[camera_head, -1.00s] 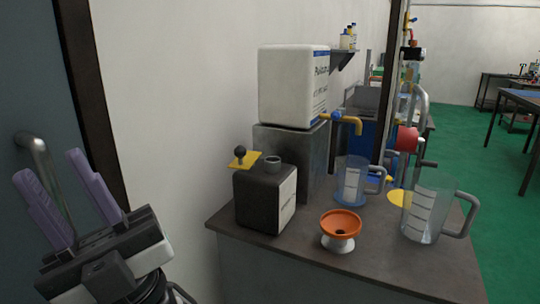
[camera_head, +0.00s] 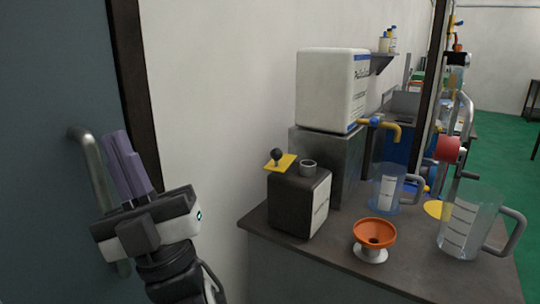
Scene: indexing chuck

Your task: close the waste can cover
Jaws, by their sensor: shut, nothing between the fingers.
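The waste can (camera_head: 299,202) is a dark box with a pale label on its right side, standing at the left end of the bench. Its short round neck (camera_head: 308,168) stands uncovered on top. The yellow cover (camera_head: 280,163), a flat plate with a black ball knob (camera_head: 277,154), sits to the left of the neck, apart from the opening. My gripper (camera_head: 117,137) is at the left, its purple fingers pointing up and together with nothing between them. It is well left of the can and touches neither can nor cover.
A white jug (camera_head: 325,90) with a yellow tap stands on a grey block behind the can. A door handle (camera_head: 92,170) is behind my gripper.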

